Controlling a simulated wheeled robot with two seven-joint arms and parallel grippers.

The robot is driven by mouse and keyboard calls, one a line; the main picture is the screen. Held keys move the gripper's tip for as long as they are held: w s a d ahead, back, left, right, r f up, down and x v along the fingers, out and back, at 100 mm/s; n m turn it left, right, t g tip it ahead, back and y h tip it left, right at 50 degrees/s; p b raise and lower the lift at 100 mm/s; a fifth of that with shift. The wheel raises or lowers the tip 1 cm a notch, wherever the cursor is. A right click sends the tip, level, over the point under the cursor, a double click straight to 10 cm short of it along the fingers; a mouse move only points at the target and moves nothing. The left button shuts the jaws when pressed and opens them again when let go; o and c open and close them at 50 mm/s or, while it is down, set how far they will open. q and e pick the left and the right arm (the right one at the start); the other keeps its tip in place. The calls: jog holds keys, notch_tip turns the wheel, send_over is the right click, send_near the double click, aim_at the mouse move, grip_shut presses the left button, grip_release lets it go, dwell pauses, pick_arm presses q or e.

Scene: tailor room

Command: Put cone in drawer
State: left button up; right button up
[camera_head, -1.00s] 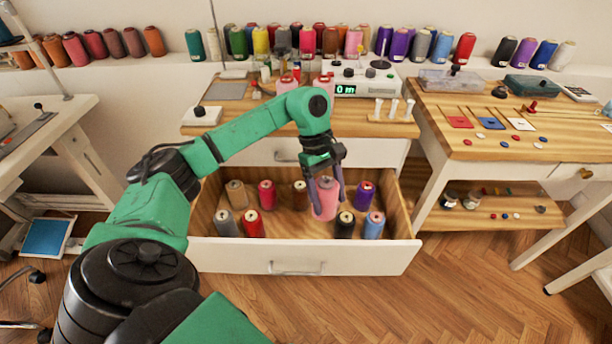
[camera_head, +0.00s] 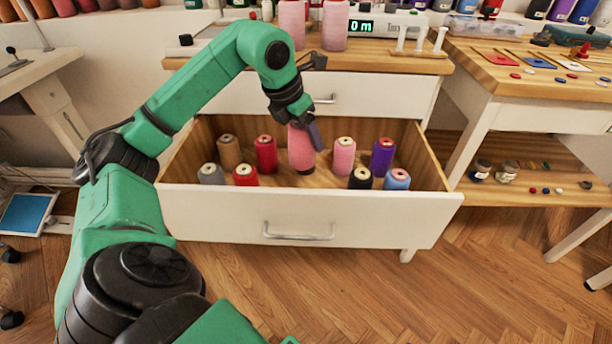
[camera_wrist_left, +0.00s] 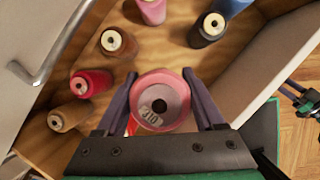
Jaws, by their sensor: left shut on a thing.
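My left gripper (camera_head: 306,128) is shut on a pink thread cone (camera_head: 301,152), inside the open drawer (camera_head: 215,215). The left wrist view shows the held cone (camera_wrist_left: 163,88) from above, its labelled top between the two fingers. It is among the other cones, in front of the back row. I cannot tell whether its base touches the drawer floor. A second pink cone (camera_head: 343,157) stands to its right. A dark part (camera_wrist_left: 305,102) at the right edge of the wrist view may be my right gripper; its state is unclear.
A red cone (camera_head: 245,175) and a grey cone (camera_head: 211,174) stand left of the held one; a black cone (camera_head: 360,178) and a blue cone (camera_head: 397,179) stand right. A brown-topped cone (camera_wrist_left: 113,42) shows behind it. Two pink cones stand on the table (camera_head: 385,61).

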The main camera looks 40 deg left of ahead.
aim_at(292, 156)
pick_arm(q)
notch_tip(292, 156, down, 2)
jog(key=shift+f+b, duration=0.25)
jog(key=shift+b, duration=0.15)
notch_tip(292, 156, down, 7)
jog(key=b, duration=0.3)
jog(key=shift+r+b, duration=0.1)
jog(key=shift+b, duration=0.3)
notch_tip(292, 156, down, 5)
jog(key=shift+r+b, duration=0.15)
jog(key=shift+b, duration=1.05)
jog(key=shift+r, duration=0.15)
pick_arm(e)
notch_tip(292, 156, down, 8)
jog(key=a+m+t, duration=0.1)
jog(key=a+t, duration=0.1)
jog(key=t, duration=0.1)
jog(key=shift+r+y, duration=0.15)
jog(key=shift+y, duration=0.25)
pick_arm(q)
jog(key=o, duration=1.5)
jog(key=p+v, duration=0.1)
jog(key=v, duration=1)
jog(key=shift+r, duration=0.35)
jog(key=shift+s+r, duration=0.15)
jog(key=shift+r, duration=0.05)
pick_arm(e)
jog(key=shift+r, duration=0.7)
